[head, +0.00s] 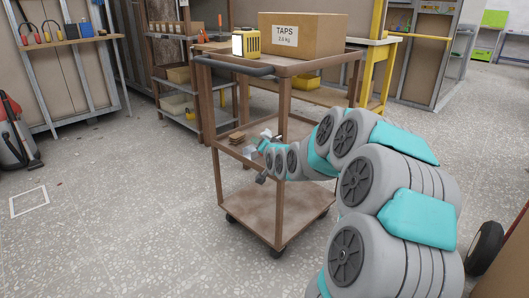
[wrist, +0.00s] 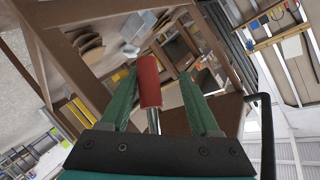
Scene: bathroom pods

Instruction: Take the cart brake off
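The cart (head: 222,110) is a brown metal trolley with several shelves, a dark push handle (head: 235,68) and castors. In the wrist view, a red cylindrical grip (wrist: 149,82) on a metal rod (wrist: 154,121) looks like the brake lever. My gripper (wrist: 156,76) is open, with its two dark green fingers either side of the red grip. Gaps show beside the grip, mostly on the right; I cannot tell whether the left finger touches it. In the head view my arm reaches to the cart's front side, and the lever cannot be made out there.
A cardboard box labelled TAPS (head: 312,38) and a yellow device (head: 247,42) stand on the cart's top. Brown pieces (head: 237,137) lie on its middle shelf. A shelf unit (head: 185,85) and a yellow-legged table (head: 380,75) stand behind.

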